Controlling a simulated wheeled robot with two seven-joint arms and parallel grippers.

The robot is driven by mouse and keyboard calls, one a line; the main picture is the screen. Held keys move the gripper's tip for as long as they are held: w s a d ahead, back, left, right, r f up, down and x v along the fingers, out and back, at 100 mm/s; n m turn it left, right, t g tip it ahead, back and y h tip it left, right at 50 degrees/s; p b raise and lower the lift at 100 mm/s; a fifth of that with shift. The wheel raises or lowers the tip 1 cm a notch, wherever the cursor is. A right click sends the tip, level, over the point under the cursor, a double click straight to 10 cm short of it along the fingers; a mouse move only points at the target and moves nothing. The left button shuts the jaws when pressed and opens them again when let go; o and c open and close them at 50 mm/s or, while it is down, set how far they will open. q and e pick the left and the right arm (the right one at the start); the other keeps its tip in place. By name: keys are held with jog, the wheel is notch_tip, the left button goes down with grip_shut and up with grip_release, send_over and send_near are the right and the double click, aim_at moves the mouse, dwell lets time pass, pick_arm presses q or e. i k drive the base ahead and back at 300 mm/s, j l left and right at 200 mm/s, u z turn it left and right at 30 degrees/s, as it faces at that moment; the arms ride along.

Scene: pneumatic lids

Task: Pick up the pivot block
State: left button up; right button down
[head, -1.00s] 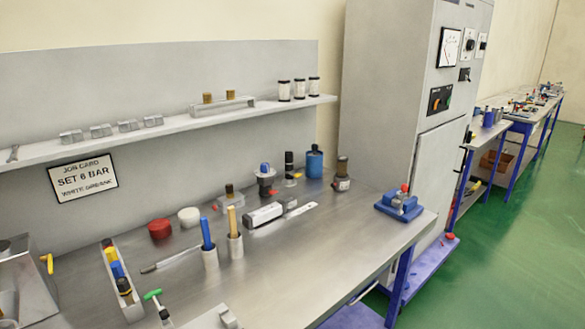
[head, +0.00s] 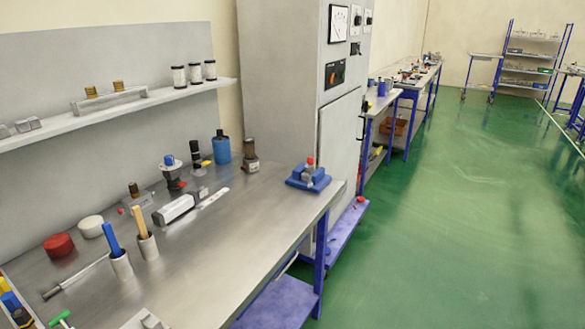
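No part is labelled as the pivot block, and I cannot tell for sure which one it is. Small grey metal blocks (head: 27,125) sit on the wall shelf at the left edge. A pale grey block (head: 146,319) is cut off by the bottom edge on the bench. A blue fixture with a red knob (head: 308,177) stands at the bench's right end. Neither of my grippers shows in the head view.
The steel bench (head: 235,235) is bare along its front right. A tall cabinet (head: 285,90) adjoins; green floor (head: 450,220) is open at right.

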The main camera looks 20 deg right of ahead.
aim_at(305, 176)
jog(key=i+l, duration=0.1)
jog(key=l, duration=0.35)
jog(key=i+l, duration=0.1)
jog(key=l, duration=0.3)
jog(key=i+l, duration=0.1)
jog(key=l, duration=0.35)
jog(key=i+l, duration=0.15)
jog(key=l, duration=0.25)
